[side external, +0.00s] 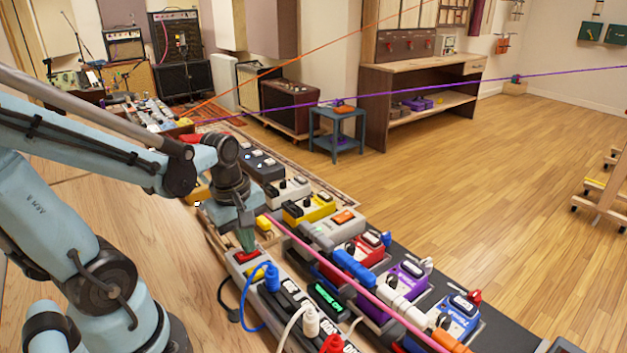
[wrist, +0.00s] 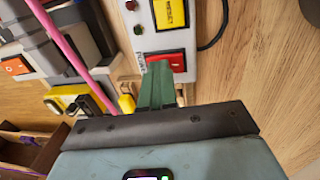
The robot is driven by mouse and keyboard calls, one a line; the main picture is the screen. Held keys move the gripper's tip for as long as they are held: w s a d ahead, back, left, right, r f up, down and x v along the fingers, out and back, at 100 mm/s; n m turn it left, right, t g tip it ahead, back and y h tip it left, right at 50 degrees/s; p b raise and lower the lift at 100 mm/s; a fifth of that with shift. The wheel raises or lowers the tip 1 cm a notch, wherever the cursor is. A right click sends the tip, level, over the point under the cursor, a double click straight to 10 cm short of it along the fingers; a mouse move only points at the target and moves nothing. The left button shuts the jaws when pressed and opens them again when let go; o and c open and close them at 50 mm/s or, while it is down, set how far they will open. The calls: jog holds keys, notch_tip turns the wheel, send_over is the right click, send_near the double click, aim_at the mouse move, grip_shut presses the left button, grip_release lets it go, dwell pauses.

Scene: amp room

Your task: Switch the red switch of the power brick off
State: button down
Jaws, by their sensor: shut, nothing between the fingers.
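The power brick (side external: 235,267) is a long pale strip at the bottom centre of the side view, with plugs along it. In the wrist view, the power brick (wrist: 142,40) shows the red switch (wrist: 178,62) below a yellow label. My gripper (wrist: 158,68) is shut and empty, its green fingers pointing at the switch and covering part of it. I cannot tell whether the fingertips touch the switch or which way it is tilted.
A blue plug (side external: 271,278) and its cable stand close to the switch. A pink cable (side external: 350,287) runs over several effect pedals to the right. A yellow pedal (side external: 309,209) is behind. Bare wood (wrist: 255,60) is clear beside the brick.

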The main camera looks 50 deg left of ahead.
jog(key=shift+s+r, duration=0.1)
jog(key=shift+s, duration=0.4)
jog(key=shift+r, duration=0.15)
notch_tip(320, 180, up, 14)
jog(key=w, duration=0.1)
jog(key=shift+w+f, duration=0.2)
jog(key=shift+w, duration=0.2)
dwell(0.5)
jog(key=w+d+f+m+t, duration=0.2)
jog(key=d+f+m+t, duration=0.1)
jog(key=m, duration=0.6)
jog(key=w+d+f+m+t, duration=0.2)
jog(key=d+f+m, duration=0.1)
jog(key=m, duration=0.6)
jog(key=shift+w+d+f+t, duration=0.25)
jog(key=shift+d+t, duration=0.15)
jog(key=shift+d, duration=0.45)
